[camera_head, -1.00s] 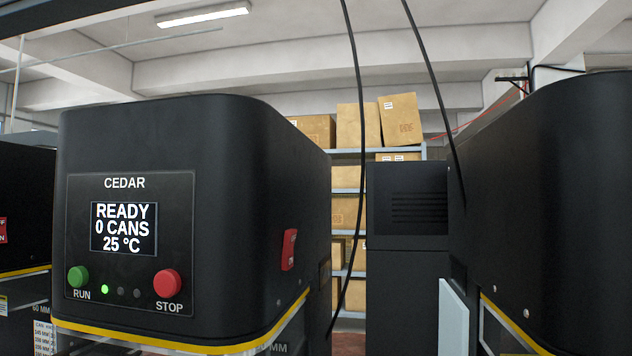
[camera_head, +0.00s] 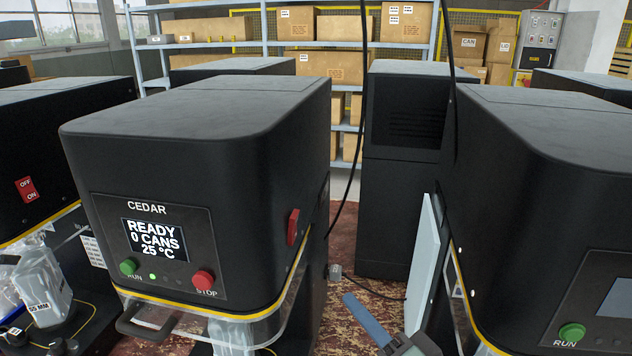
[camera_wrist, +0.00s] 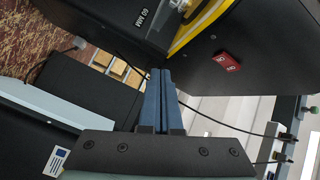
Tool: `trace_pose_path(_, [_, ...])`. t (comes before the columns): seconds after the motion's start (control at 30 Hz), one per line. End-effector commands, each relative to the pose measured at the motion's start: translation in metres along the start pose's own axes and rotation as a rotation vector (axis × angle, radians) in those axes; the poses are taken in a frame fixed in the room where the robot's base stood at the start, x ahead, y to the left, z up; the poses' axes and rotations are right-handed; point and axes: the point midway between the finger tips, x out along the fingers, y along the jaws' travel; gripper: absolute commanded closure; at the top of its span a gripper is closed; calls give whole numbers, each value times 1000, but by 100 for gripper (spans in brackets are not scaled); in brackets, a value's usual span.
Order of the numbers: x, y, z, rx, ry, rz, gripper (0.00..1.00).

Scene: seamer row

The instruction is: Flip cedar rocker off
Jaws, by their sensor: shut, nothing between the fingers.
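The CEDAR machine (camera_head: 215,130) is a black seamer with a lit screen (camera_head: 155,239) reading READY, 0 CANS, 25 °C. A small green light glows below the screen. Its red rocker (camera_head: 293,227) is on the right side wall, seen nearly edge-on. In the wrist view a red rocker (camera_wrist: 226,62) with white lettering sits on a black side wall, right of and above my fingertips. My gripper (camera_head: 348,298) is low in the aisle right of CEDAR, apart from the rocker. Its blue fingers are together and empty, as the wrist view shows (camera_wrist: 160,72).
Another black machine (camera_head: 545,150) stands close on the right, with a pale panel (camera_head: 424,265) at its side. A left machine has its own OFF/ON rocker (camera_head: 26,189). A black cable (camera_head: 351,165) hangs in the aisle. CEDAR's clear guard and handle (camera_head: 148,322) jut out in front.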

Motion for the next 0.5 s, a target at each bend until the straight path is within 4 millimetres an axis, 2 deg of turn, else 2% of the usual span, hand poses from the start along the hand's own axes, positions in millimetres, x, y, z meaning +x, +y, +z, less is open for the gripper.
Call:
trace_pose_path(0.03, [-5,-15,-9,40,-8,-2,100])
trace_pose_path(0.5, [-49,-67,-33,380,-66,-85,100])
